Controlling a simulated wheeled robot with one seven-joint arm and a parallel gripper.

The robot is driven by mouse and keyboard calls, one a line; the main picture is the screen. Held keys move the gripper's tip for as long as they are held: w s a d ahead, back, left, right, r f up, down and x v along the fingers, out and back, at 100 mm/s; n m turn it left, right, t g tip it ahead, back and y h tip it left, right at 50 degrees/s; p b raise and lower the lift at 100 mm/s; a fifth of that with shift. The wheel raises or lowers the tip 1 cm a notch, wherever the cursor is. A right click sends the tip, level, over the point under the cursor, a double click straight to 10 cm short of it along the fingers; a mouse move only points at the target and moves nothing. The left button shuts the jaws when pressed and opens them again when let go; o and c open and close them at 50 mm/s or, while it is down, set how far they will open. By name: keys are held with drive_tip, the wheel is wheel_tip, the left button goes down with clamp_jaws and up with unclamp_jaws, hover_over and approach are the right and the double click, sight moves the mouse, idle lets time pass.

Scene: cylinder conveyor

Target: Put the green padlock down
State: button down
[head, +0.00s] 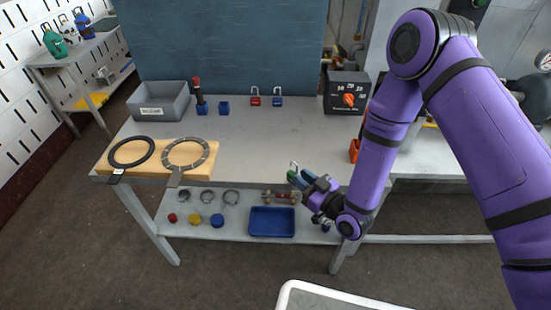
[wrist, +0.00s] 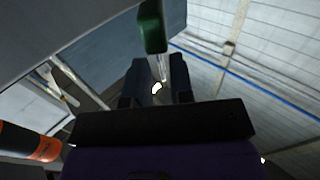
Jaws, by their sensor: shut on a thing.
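The green padlock (head: 291,176) is in my gripper (head: 299,179), its pale shackle showing. In the head view the gripper is at the front edge of the grey workbench (head: 240,150), right of the wooden board. In the wrist view the green padlock body (wrist: 152,30) sticks out beyond the dark fingers of my gripper (wrist: 159,78), with its shackle towards them. A red padlock (head: 255,99) and a blue padlock (head: 277,100) stand upright at the back of the bench. Nothing visible supports the green padlock except the gripper.
A labelled grey bin (head: 160,112) stands back left. Two blue blocks (head: 224,108), one beneath a red-topped handle, stand beside it. A wooden board (head: 202,168) bears two rings. The middle bench top is clear. A blue tray (head: 272,235) sits below.

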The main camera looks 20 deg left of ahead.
drive_tip(key=x, duration=1)
drive_tip(key=shift+w+a+f, duration=0.2)
drive_tip(key=shift+a+f, duration=0.05)
drive_tip(key=shift+f, duration=0.15)
drive_tip(key=c, duration=1)
unclamp_jaws()
drive_tip(key=v, duration=1.2)
